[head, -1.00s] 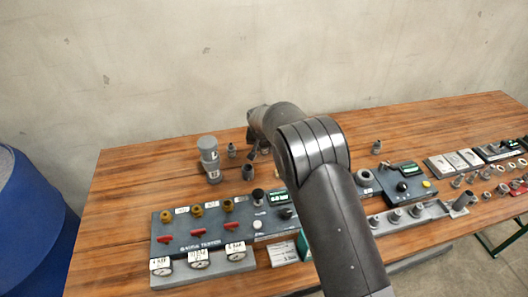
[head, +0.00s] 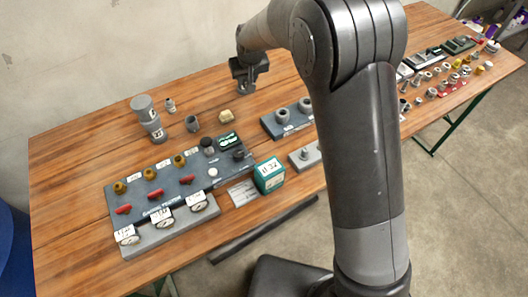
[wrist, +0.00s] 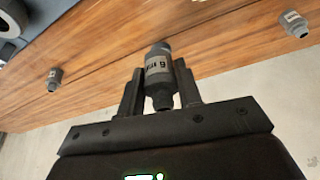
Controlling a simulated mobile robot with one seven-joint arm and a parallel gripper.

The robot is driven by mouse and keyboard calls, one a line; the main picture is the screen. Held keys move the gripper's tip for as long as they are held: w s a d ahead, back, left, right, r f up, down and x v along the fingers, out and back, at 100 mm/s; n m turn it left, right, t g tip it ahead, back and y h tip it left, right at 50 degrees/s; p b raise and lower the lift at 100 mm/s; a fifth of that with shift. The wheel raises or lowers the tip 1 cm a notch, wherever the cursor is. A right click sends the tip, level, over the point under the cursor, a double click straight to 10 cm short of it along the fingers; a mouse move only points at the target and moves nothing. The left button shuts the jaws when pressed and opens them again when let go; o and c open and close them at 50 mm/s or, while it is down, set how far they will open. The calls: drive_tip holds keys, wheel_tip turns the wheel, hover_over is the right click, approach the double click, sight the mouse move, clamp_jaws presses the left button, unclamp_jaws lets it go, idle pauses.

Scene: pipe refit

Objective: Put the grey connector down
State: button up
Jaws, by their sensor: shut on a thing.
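In the wrist view the grey connector (wrist: 158,68), a short cylinder with a white label around its middle, sits between the two fingers of my gripper (wrist: 159,92). The fingers are shut on it, and its narrower end points toward the palm. In the head view my gripper (head: 249,84) is over the far part of the wooden table (head: 85,165); the connector cannot be made out there. From these views I cannot tell whether the connector touches the table.
Stacked grey cylinders (head: 147,116), a small grey fitting (head: 192,123) and a beige lump (head: 226,117) stand left of my gripper. A tester panel (head: 138,192) and a teal box (head: 269,176) are nearer. Two labelled grey fittings (wrist: 55,78) (wrist: 293,22) flank the held connector, apart from it.

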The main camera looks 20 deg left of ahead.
drive_tip(key=s+d+r+n+g+y, duration=0.15)
drive_tip(key=s+d+r+n, duration=0.25)
drive_tip(key=s+d+n, duration=0.5)
drive_tip(key=s+d+r+n+g+y, duration=0.1)
drive_tip(key=s+d+r+n+g, duration=0.2)
drive_tip(key=s+d, duration=0.7)
drive_tip(key=s+d+n+g, duration=0.1)
drive_tip(key=s+d+n, duration=0.4)
drive_tip(key=s+d, duration=0.1)
drive_tip(key=h, duration=0.1)
approach(266, 168)
drive_tip(key=shift+s+a+f, duration=0.4)
drive_tip(key=shift+a+f, duration=0.1)
drive_tip(key=shift+a, duration=0.1)
drive_tip(key=shift+a+f, duration=0.35)
drive_tip(key=shift+a, duration=0.1)
drive_tip(key=shift+f, duration=1.9)
drive_tip(key=shift+f, duration=0.1)
drive_tip(key=o, duration=1)
drive_tip(key=shift+c, duration=0.2)
